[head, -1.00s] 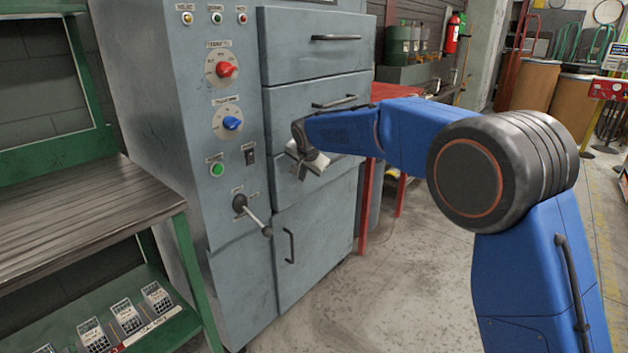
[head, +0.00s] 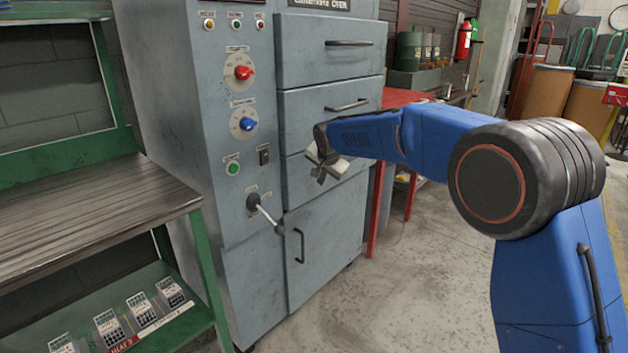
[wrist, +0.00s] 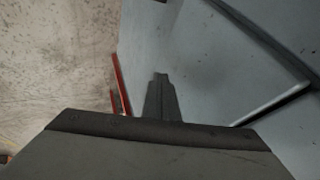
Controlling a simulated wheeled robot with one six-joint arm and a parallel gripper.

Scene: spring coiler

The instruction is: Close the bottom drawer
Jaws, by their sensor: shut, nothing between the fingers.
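The bottom drawer (head: 300,184) is the lowest of three grey drawers in the oven cabinet, above a door. Its front looks about flush with the fronts above; a small gap cannot be ruled out. My gripper (head: 320,174) is shut and empty at the drawer front, covering its middle and hiding its handle. I cannot tell whether it touches. In the wrist view, the shut dark fingers (wrist: 161,92) point along grey cabinet panels (wrist: 215,75); a pale bar or edge (wrist: 275,103) lies right of them.
The middle drawer (head: 310,112) and top drawer (head: 310,58) look shut. A lever (head: 264,212) sticks out left of the lower door (head: 330,245). A green-framed bench (head: 90,215) stands left, a red table (head: 405,97) behind. Floor (head: 410,290) in front is clear.

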